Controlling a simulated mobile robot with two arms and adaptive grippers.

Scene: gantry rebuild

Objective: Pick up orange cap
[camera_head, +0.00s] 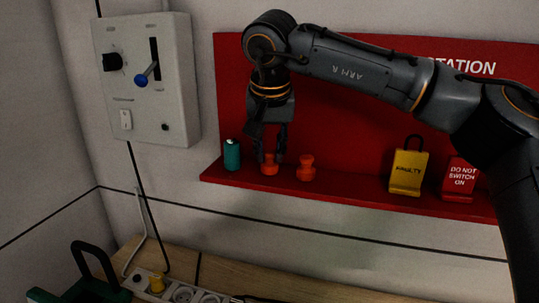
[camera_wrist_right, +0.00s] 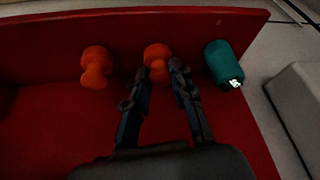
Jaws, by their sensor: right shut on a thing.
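Two orange caps with a narrow waist stand on the red shelf (camera_head: 345,193) of the station board. The left orange cap (camera_head: 269,169) is between the fingertips of my right gripper (camera_head: 270,158), which points down from above and is shut on it. In the right wrist view this cap (camera_wrist_right: 158,55) shows at the tips of the two fingers (camera_wrist_right: 160,70). It appears still at shelf level. The other orange cap (camera_head: 306,169) stands just to the right, free of the gripper; it also shows in the wrist view (camera_wrist_right: 96,66). My left gripper is not in view.
A teal cylinder (camera_head: 232,155) stands close left of the gripper. A yellow tag (camera_head: 408,173) and a red "DO NOT SWITCH ON" tag (camera_head: 461,180) are at the shelf's right. A grey switch box (camera_head: 148,80) hangs on the wall. A wooden bench (camera_head: 225,273) with sockets lies below.

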